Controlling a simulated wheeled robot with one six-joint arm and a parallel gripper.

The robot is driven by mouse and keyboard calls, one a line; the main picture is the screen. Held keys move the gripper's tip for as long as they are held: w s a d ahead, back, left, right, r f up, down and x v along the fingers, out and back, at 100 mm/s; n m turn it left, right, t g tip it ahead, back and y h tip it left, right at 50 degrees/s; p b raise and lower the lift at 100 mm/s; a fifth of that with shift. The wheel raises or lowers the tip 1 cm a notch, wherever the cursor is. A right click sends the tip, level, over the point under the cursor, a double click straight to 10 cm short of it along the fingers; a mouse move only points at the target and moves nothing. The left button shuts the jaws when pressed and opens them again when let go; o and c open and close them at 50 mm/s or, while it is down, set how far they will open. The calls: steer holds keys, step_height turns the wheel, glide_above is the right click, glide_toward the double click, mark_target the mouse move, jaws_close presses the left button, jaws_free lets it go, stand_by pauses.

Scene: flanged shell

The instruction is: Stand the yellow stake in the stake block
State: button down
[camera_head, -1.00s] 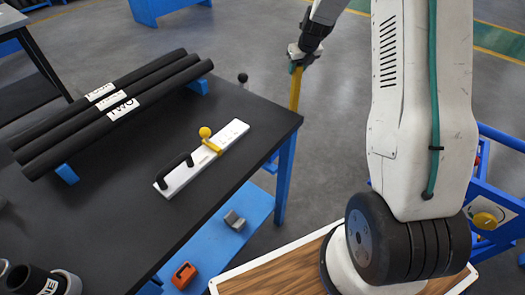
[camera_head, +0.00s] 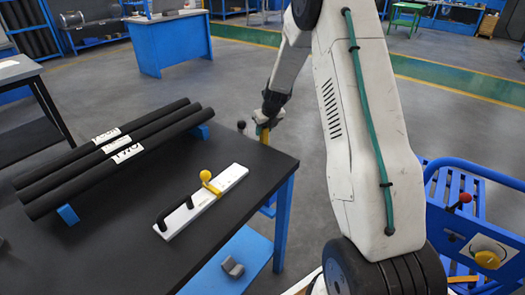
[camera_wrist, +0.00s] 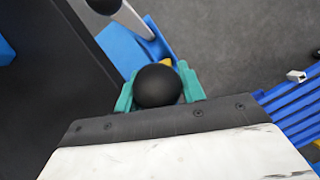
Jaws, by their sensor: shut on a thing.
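The yellow stake (camera_head: 264,136) hangs below my gripper (camera_head: 267,120) just beyond the far edge of the black table. Only a short yellow length shows in the head view; the table hides the rest. In the wrist view, a round black knob (camera_wrist: 158,86) sits between the teal fingers of my gripper (camera_wrist: 160,92), with a bit of the yellow stake (camera_wrist: 166,63) behind it. The fingers are shut on the stake's top end. I cannot make out the stake block in either view.
The black table (camera_head: 130,207) carries several black tubes (camera_head: 110,155) and a white bar (camera_head: 204,200) with a black handle and yellow knob. A black-knobbed lever (camera_head: 241,125) stands by the table's far edge. A blue cart (camera_head: 470,215) is at right.

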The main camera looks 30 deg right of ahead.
steer(key=shift+f, duration=2.6)
steer(key=c, duration=0.9)
jaws_free()
steer(key=shift+o, duration=0.2)
step_height(320, 180, up, 21)
steer(key=n, duration=0.9)
glide_above(264, 139)
steer(key=s+a, duration=0.8)
steer(key=s, duration=0.2)
steer(key=s+a+r+n+g+y, duration=0.1)
steer(key=s+a+r+n, duration=0.65)
steer(key=s+n, duration=0.3)
steer(key=s+a+r+n+g, duration=0.1)
steer(key=s+a+n, duration=0.1)
steer(key=s+n, duration=0.6)
steer(key=s+a+r+n+g, duration=0.1)
steer(key=s+a+n, duration=0.2)
steer(key=s+n, duration=0.6)
steer(key=s, duration=0.6)
steer(key=shift+s+a+h, duration=0.3)
steer(key=shift+a+h, duration=0.05)
steer(key=shift+h, duration=0.05)
